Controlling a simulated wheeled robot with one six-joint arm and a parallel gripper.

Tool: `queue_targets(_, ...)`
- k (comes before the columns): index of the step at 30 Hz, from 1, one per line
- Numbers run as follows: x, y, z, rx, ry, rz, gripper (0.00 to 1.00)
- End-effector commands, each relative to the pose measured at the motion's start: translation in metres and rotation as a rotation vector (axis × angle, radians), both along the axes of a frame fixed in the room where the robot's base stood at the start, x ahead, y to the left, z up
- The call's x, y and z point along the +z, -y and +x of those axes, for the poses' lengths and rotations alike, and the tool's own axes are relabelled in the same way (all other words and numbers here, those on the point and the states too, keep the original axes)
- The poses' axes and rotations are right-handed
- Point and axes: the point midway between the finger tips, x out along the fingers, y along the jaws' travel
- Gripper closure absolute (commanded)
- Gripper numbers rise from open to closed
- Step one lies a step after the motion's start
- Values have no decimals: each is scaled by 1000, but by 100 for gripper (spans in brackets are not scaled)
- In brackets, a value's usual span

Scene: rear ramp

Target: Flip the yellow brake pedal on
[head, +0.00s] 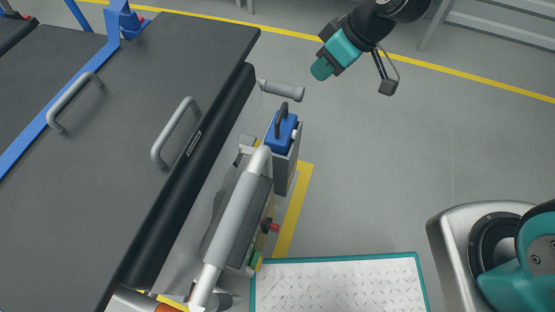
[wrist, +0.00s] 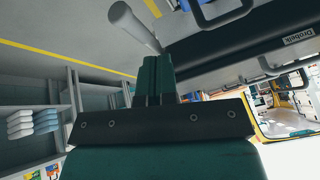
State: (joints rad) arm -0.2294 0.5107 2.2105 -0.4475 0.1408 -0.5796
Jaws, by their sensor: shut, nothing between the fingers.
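I cannot make out the yellow brake pedal for certain in either view. A small green and yellow piece (head: 255,262) shows low on the stretcher's undercarriage in the head view, too small to identify. My gripper (head: 321,70) is at the upper middle of the head view, to the right of the stretcher and apart from it. In the wrist view its two teal fingers (wrist: 154,78) are together with nothing between them. A grey cylindrical handle (head: 282,90) sticks out from the stretcher near my gripper; a similar grey cylinder (wrist: 131,25) shows beyond the fingers in the wrist view.
The dark stretcher (head: 145,75) with grey side handles fills the left. A blue-topped box (head: 283,128), a thick grey bar (head: 236,215) and a red knob (head: 270,226) stand beside it. A teal-edged metal plate (head: 340,285) lies below. Open floor (head: 400,170) is on the right.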

Motion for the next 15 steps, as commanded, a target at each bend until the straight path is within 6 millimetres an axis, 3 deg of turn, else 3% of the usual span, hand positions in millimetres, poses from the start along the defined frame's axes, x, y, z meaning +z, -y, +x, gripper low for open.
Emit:
queue_targets(1,-63,0,9,13,12,-1,100)
queue_targets(6,-174,-1,33,60,83,-8,100)
queue_targets(9,-223,0,42,80,117,-14,100)
queue_targets(15,-273,-22,46,189,185,20,100)
